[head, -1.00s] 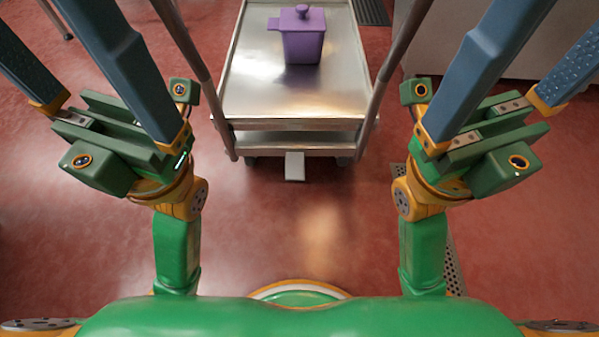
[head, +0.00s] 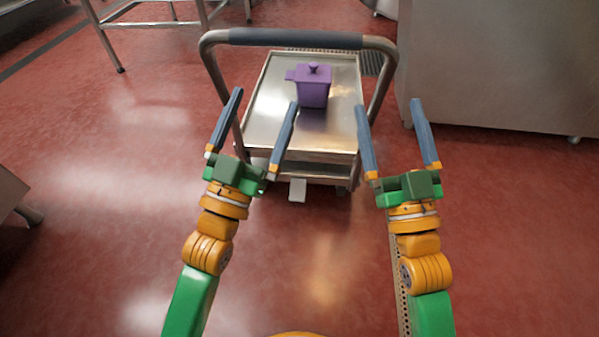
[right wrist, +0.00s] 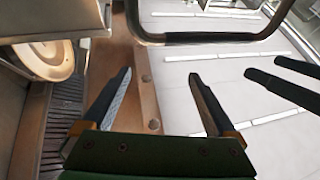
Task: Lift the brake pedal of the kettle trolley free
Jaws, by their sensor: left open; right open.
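The kettle trolley (head: 262,108) stands ahead of me, a steel cart with a raised push handle (head: 295,39). Its brake pedal (head: 297,189) is a small grey plate sticking out at the bottom of the near end, low over the floor. A purple lidded pot (head: 313,88) stands on the trolley's top. My left gripper (head: 266,98) is open and empty, above and left of the pedal in the picture. My right gripper (head: 388,104) is open and empty, to the right of the trolley's near end. The right wrist view shows its two spread fingers (right wrist: 160,75) with nothing between them.
A steel cabinet (head: 490,65) stands at the right. A steel table frame (head: 165,22) stands at the back left. A floor drain grate (head: 398,285) lies at the lower right. The red floor between me and the trolley is clear.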

